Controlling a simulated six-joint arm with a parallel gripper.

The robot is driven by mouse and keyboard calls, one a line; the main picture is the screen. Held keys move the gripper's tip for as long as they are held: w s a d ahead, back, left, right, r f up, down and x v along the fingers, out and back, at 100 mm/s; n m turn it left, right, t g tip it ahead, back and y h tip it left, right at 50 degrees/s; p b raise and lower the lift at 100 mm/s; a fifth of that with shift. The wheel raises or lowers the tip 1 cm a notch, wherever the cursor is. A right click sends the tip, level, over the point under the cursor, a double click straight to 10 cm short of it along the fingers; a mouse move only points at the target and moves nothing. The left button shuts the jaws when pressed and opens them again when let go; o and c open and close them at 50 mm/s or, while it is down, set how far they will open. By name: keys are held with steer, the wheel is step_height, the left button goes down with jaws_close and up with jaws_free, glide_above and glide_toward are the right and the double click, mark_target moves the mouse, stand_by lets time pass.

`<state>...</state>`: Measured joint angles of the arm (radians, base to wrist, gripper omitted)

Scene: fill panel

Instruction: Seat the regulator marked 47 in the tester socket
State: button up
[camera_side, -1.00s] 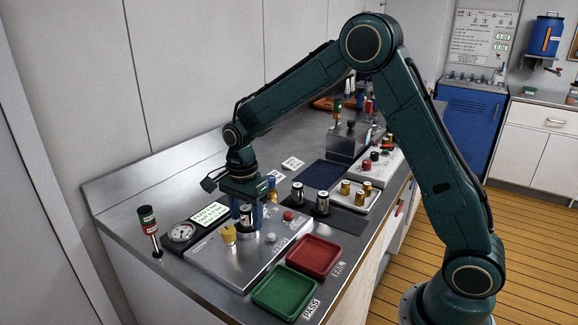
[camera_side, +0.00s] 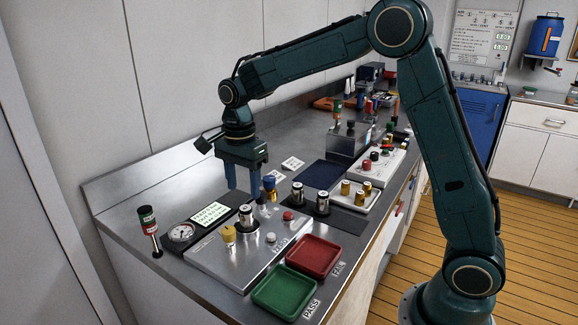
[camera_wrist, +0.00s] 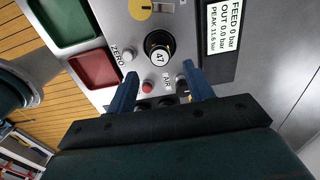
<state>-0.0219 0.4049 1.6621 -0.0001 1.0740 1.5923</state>
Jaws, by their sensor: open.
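The regulator marked 47 (camera_side: 245,215) is a silver and black cylinder standing upright in the round metal tester socket (camera_side: 248,237) on the grey tester panel. In the wrist view the regulator (camera_wrist: 159,57) shows its white 47 label on top, inside the socket's ring. My gripper (camera_side: 243,193) is open and empty, above and behind the regulator and clear of it. Its blue fingers also show in the wrist view (camera_wrist: 161,78), apart, with the regulator beyond their tips. How deep the regulator sits cannot be told exactly.
Two other silver regulators (camera_side: 322,203) stand to the right. Green (camera_side: 284,291) and red (camera_side: 314,257) trays are empty. A gauge (camera_side: 181,232) and display (camera_side: 210,214) lie left.

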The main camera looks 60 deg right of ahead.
mark_target(246, 208)
steer(key=shift+r, duration=1.75)
steer(key=s+r+n+t, duration=0.1)
steer(key=s+r+n, duration=0.3)
steer(key=s, duration=0.3)
steer(key=s+r+n+t, duration=0.2)
steer(key=s+r+n, duration=0.1)
steer(key=s+n, duration=0.3)
steer(key=s+d+f+n+t, duration=0.1)
steer(key=s+f+n+t, duration=0.1)
steer(key=s+n, duration=0.6)
steer(key=s, duration=0.7)
steer(key=shift+f+t, duration=0.15)
steer(key=shift+t, duration=0.15)
steer(key=shift+c, duration=0.3)
